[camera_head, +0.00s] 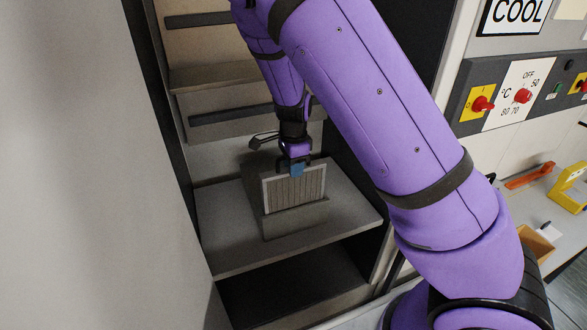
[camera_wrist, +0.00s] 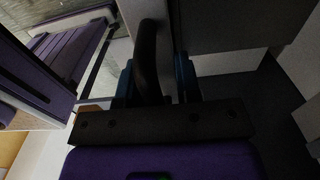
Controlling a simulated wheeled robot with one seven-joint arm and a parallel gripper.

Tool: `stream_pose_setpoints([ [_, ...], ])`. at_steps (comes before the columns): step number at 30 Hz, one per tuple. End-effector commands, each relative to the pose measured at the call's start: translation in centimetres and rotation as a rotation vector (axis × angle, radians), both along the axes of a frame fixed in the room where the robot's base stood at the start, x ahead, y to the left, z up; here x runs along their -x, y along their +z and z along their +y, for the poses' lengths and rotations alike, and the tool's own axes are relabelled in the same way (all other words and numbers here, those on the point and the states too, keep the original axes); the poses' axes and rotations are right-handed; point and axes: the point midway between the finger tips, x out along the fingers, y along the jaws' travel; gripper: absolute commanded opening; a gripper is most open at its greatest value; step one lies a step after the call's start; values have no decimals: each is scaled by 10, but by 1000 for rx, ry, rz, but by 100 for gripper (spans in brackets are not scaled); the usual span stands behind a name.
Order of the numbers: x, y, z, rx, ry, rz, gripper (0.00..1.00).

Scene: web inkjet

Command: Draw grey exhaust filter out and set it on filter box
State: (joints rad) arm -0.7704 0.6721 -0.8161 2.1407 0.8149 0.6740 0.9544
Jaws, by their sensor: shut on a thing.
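The grey exhaust filter (camera_head: 295,189) is a pleated panel with a light frame. It stands upright in a grey holder (camera_head: 297,221) on a cabinet shelf, its lower part hidden behind the holder's front wall. My gripper (camera_head: 293,165) is at the filter's top edge, pointing down, shut on its handle. In the wrist view, a dark curved handle (camera_wrist: 147,55) stands between the blue fingers of my gripper (camera_wrist: 155,80). I cannot tell which thing is the filter box.
The cabinet shelf (camera_head: 232,248) has bare room left of the holder. A dark opening lies below it. A pale panel fills the left side. At right are a control panel (camera_head: 520,92) with red knobs, an orange-handled tool (camera_head: 530,176) and a yellow item (camera_head: 572,188) on a worktop.

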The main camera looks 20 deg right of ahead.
Motion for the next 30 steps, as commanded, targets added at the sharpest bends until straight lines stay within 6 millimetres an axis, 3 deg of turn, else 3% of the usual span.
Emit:
stream_pose_setpoints([
  [30, 0, 35, 0, 0, 0, -2, 2],
])
